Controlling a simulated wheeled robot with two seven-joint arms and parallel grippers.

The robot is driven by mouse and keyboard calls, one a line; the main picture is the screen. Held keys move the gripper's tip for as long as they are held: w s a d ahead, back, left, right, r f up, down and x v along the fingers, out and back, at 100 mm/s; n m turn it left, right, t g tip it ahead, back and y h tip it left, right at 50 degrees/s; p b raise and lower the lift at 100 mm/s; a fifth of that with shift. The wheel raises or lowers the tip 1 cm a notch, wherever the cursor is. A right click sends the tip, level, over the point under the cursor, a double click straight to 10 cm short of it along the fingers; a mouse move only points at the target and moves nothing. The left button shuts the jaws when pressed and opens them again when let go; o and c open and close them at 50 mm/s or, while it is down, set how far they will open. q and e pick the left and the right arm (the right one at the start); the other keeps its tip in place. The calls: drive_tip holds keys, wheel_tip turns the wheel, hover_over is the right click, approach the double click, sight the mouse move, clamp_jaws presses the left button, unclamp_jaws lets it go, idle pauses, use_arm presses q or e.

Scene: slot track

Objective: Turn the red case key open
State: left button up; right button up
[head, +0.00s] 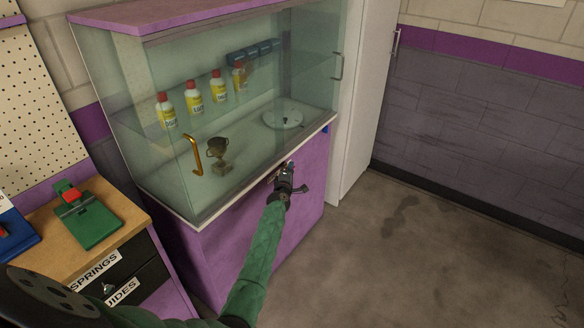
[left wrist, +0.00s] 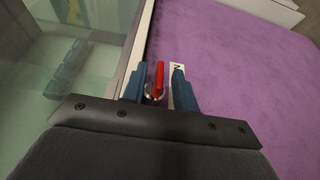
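The red key (left wrist: 159,76) sits in a round silver lock on the purple front of the display case, just below the glass edge. In the left wrist view it lies between the two blue fingertips of my left gripper (left wrist: 159,88). The fingers are apart, with a gap on the right side of the key; the left finger is close to it, and I cannot tell if they touch. In the head view my left gripper (head: 285,172) is at the upper edge of the purple front, and the key is mostly hidden there. My right gripper is not in view.
The glass case (head: 150,75) holds several yellow bottles, a trophy (head: 218,152), a gold handle-like piece (head: 193,155) and a round disc (head: 283,114). A wooden bench with a green device (head: 88,218) stands at left. Open floor (head: 430,240) lies at right.

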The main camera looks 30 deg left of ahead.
use_arm(q)
drive_tip(key=shift+v, duration=2.1)
drive_tip(key=s+d+f+m+g+h, duration=0.4)
drive_tip(key=s+d+f+m, duration=0.4)
drive_tip(key=s, duration=0.4)
drive_tip(key=s+d+f+m+g+h, duration=0.3)
drive_tip(key=s+d+f+m, duration=0.3)
drive_tip(key=s+d+f, duration=0.5)
drive_tip(key=s+d+f+m+g, duration=0.1)
drive_tip(key=s+d+m+g, duration=0.2)
drive_tip(key=s, duration=0.8)
drive_tip(key=s+d+f+m+g+y, duration=0.1)
drive_tip(key=s+d+m+g, duration=0.1)
drive_tip(key=s, duration=1)
drive_tip(key=s+d+f+m+g+y, duration=0.1)
drive_tip(key=s+d+f+m+g, duration=0.1)
drive_tip(key=s, duration=1)
drive_tip(key=shift+d+m+g, duration=0.8)
drive_tip(key=shift+g, duration=0.2)
drive_tip(key=shift+f, duration=0.15)
drive_tip(key=shift+o, duration=0.4)
